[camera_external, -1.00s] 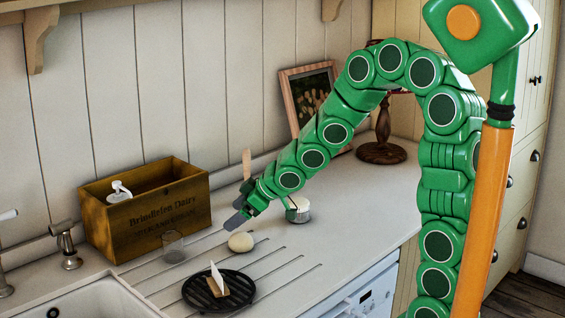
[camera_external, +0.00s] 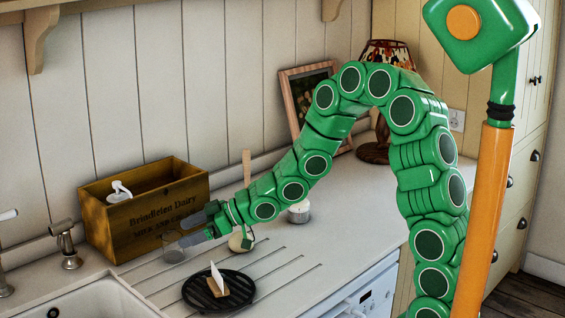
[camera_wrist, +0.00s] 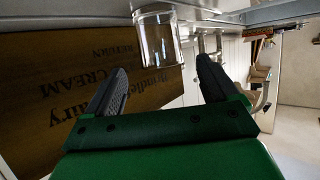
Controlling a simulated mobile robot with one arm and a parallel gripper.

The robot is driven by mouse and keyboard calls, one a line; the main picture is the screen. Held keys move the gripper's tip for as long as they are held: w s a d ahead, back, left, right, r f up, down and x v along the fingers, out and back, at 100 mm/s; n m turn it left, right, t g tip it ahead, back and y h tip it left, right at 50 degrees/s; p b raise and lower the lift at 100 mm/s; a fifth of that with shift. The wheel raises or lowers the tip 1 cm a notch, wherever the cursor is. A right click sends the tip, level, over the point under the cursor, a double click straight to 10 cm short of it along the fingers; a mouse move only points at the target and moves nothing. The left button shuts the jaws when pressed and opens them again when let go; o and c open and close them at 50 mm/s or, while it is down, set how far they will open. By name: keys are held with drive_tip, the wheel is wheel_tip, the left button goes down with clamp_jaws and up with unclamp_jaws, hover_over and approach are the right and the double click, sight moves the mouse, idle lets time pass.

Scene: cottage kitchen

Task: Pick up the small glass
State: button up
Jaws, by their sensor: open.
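The small glass (camera_external: 173,247) is clear and stands upright on the grooved drainer, in front of the wooden crate. In the wrist view the glass (camera_wrist: 158,40) shows at the top, ahead of the fingertips and in line with the space between the two fingers. My gripper (camera_external: 193,229) is open and empty, just right of the glass in the external view. Its two fingers also show in the wrist view (camera_wrist: 163,72), spread apart. One finger partly overlaps the glass's upper edge in the external view; I cannot tell whether it touches.
A wooden crate (camera_external: 150,222) stands close behind the glass. A round white item (camera_external: 237,242) sits under my wrist. A small pot (camera_external: 299,212) stands to the right. A tap (camera_external: 68,246) is at left.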

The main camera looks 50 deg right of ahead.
sight(173, 235)
drive_tip(key=x, duration=0.4)
drive_tip(key=shift+a+r, duration=0.2)
drive_tip(key=shift+w+a+f, duration=0.3)
drive_tip(key=shift+a, duration=0.1)
drive_tip(key=c, duration=1.2)
drive_tip(key=shift+o, duration=0.2)
drive_tip(key=shift+r, duration=0.2)
